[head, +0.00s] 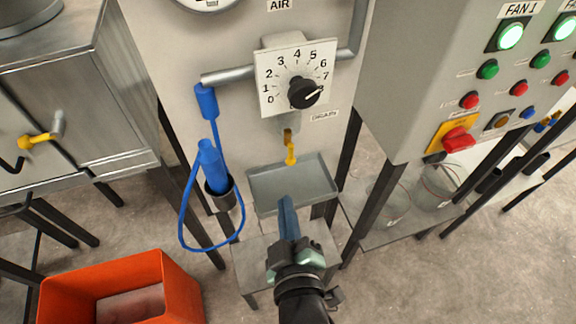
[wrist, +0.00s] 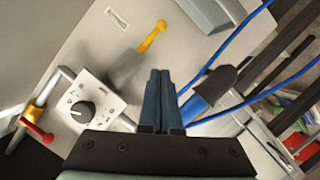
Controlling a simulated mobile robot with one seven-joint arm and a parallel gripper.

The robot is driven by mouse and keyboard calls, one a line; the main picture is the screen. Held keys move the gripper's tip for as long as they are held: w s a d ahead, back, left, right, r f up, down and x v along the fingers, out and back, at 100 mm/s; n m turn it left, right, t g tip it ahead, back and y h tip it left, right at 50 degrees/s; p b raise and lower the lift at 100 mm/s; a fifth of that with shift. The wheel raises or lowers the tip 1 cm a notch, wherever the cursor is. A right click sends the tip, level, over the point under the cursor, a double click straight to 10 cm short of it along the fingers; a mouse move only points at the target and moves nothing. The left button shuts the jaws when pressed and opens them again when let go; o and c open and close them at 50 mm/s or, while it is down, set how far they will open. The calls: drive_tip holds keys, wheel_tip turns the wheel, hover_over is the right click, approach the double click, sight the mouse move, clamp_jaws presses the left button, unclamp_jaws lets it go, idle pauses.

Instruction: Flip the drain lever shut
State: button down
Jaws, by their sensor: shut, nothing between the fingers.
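In the wrist view the yellow lever (wrist: 152,38) shows ahead of the fingertips, slanting from the grey valve body. My gripper (head: 285,202) is shut and empty, its blue fingers over the tray, below the lever and apart from it in the picture. In the wrist view my gripper (wrist: 160,75) has both fingers together.
A numbered dial (head: 303,93) is above the valve. A blue wand (head: 214,165) with a looped hose hangs in a holder at left. An orange bin (head: 125,290) stands lower left. A control cabinet with a red switch (head: 458,140) is at right.

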drive_tip(key=p, duration=0.3)
approach(291, 154)
drive_tip(key=w+a, duration=0.3)
drive_tip(key=w, duration=0.1)
drive_tip(key=w+f, duration=0.1)
drive_tip(key=w+d+f+b, duration=0.1)
drive_tip(key=f, duration=0.1)
drive_tip(key=shift+w+f, duration=0.15)
drive_tip(key=shift+f, duration=0.2)
drive_tip(key=shift+w+b, duration=0.1)
drive_tip(key=shift+b, duration=0.35)
